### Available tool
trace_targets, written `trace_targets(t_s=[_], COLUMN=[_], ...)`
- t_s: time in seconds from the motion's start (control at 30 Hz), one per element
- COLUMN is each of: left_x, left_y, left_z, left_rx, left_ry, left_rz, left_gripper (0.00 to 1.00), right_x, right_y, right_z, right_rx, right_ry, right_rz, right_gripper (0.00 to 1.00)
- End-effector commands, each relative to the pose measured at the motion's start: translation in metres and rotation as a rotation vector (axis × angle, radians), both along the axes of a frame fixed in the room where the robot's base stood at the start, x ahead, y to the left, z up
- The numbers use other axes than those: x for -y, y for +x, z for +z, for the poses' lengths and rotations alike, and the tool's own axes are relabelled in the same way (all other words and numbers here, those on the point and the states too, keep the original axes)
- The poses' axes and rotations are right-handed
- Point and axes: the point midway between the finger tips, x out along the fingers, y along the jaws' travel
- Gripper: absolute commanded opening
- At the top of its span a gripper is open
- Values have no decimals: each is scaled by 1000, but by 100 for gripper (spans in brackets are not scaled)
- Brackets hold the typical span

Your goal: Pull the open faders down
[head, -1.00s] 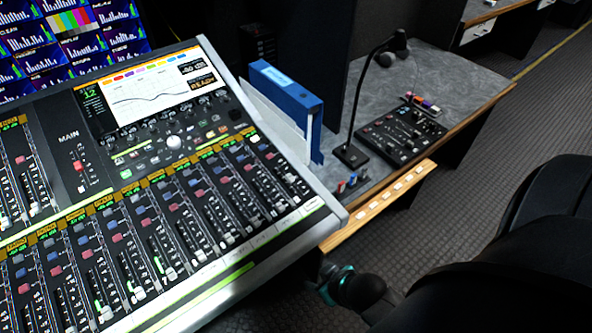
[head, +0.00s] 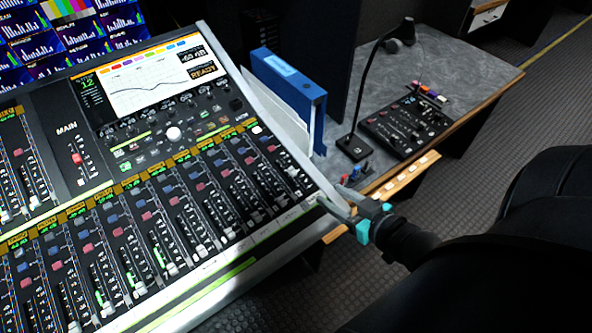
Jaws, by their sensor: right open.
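The mixing console (head: 262,243) fills the left half of the head view, with a row of channel faders along its front bank. Several white fader caps sit low in their slots, such as one fader cap (head: 172,268) and another fader cap (head: 106,308). Green level lights show beside several of the left and middle channels. A red main fader cap (head: 77,158) sits in the MAIN section. My right gripper (head: 323,198) is open and empty, with its fingertips at the console's right front corner, near the rightmost faders. I cannot tell if they touch it. My left gripper is out of view.
A blue binder (head: 288,85) stands at the console's right side. A gooseneck microphone (head: 372,75) and a small black control panel (head: 405,125) stand on the grey desk (head: 450,68). A black chair (head: 550,185) is at the right.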

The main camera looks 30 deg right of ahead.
Motion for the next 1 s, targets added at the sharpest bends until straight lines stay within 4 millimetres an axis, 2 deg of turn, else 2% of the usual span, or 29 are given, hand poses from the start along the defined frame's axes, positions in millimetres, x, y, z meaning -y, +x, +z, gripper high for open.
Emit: trace_targets(t_s=[0.27,1.0], left_x=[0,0], left_y=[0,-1], left_z=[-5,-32], left_rx=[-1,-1], left_ry=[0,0], left_rz=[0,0], left_gripper=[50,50], right_x=[-1,-9], right_y=[20,121], right_z=[-8,-50], right_rx=[10,8], right_ry=[1,1], right_rz=[0,0], right_gripper=[50,50])
